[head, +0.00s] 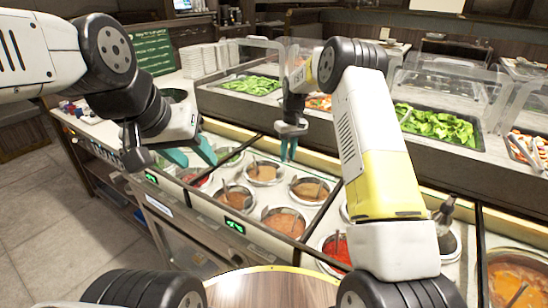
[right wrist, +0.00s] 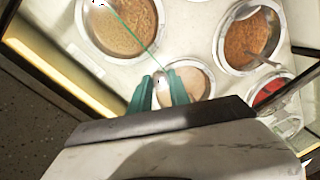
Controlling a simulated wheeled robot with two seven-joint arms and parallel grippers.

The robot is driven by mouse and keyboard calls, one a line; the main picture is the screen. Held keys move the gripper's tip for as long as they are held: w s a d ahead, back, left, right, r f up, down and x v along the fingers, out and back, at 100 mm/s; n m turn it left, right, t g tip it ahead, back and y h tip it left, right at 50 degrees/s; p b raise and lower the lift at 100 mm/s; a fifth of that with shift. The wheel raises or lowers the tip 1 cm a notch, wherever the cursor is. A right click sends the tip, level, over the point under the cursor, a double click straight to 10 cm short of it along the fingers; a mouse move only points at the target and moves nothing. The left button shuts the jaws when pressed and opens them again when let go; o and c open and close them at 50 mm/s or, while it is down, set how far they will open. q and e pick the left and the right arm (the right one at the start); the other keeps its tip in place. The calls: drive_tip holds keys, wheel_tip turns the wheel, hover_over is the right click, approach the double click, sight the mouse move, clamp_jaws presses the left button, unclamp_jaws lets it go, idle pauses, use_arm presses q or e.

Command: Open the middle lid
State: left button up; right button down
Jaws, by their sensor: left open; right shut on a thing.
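The middle section of the counter (head: 259,208) holds several round wells of brown and tan sauce. Its lid is clear and hard to make out, so I cannot tell how far it is raised. My right gripper (head: 289,150) is over the back of this section, fingers pointing down. In the right wrist view its teal fingers (right wrist: 160,92) are close together around a small pale piece, apparently the middle lid's handle, partly hidden between them. A sauce well (right wrist: 189,82) shows just behind the fingers. My left gripper (head: 194,157) is open and empty over the left section.
Dark dividers separate neighbouring sections. A red sauce well (head: 338,247) is to the right, and an orange soup well (head: 518,278) stands at the lower right. Clear guards (head: 450,80) cover salad trays (head: 435,124) behind. A round wooden surface (head: 265,287) is in front.

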drive_tip(key=shift+w+d, duration=0.8)
drive_tip(key=shift+w, duration=0.35)
drive_tip(key=shift+w+d, duration=0.8)
drive_tip(key=shift+w, duration=0.35)
drive_tip(key=c, duration=1.2)
unclamp_jaws()
drive_tip(key=shift+c, duration=0.2)
wheel_tip(320, 180, up, 8)
drive_tip(key=shift+w+d, duration=0.2)
drive_tip(key=shift+d, duration=0.05)
drive_tip(key=shift+f, duration=0.1)
